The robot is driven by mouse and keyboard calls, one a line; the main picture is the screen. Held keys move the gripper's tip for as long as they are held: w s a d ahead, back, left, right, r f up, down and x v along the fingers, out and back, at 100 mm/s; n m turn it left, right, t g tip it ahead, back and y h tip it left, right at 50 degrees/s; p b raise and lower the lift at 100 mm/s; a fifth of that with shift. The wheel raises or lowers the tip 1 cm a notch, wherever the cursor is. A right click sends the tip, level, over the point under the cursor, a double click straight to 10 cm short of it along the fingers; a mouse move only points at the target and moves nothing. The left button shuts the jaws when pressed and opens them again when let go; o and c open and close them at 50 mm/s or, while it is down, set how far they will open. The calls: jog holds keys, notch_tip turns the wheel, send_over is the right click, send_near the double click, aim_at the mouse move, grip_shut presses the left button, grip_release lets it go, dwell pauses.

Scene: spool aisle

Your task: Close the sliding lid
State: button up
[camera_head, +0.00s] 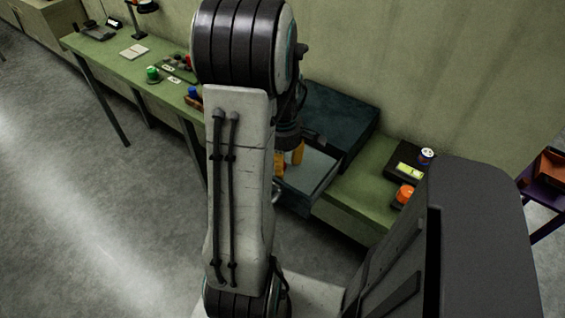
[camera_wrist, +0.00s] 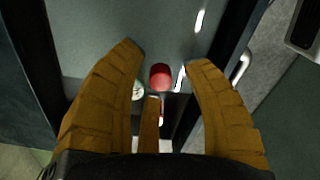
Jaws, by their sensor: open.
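A dark blue-green box (camera_head: 338,118) stands on the green bench, partly behind my arm. A drawer-like part with a pale grey inside (camera_head: 318,166) sticks out from its front; I cannot make out a separate sliding lid. My gripper (camera_head: 289,160) points down over this open part, its orange fingers spread. In the wrist view my gripper (camera_wrist: 165,58) is open around nothing it holds. A red round-topped thing (camera_wrist: 160,77) and a small whitish round thing (camera_wrist: 138,90) lie beyond the fingers. A pale bar handle (camera_wrist: 241,66) shows to the right, outside the dark edge.
The green bench (camera_head: 358,195) runs along the wall. Right of the box are a dark device with a lit display (camera_head: 408,170) and an orange-topped item (camera_head: 404,193). To the left are a green item (camera_head: 152,73) and a notepad (camera_head: 134,51). The floor (camera_head: 90,200) is clear.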

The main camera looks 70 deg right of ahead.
dwell(0.3)
grip_shut()
dwell(0.3)
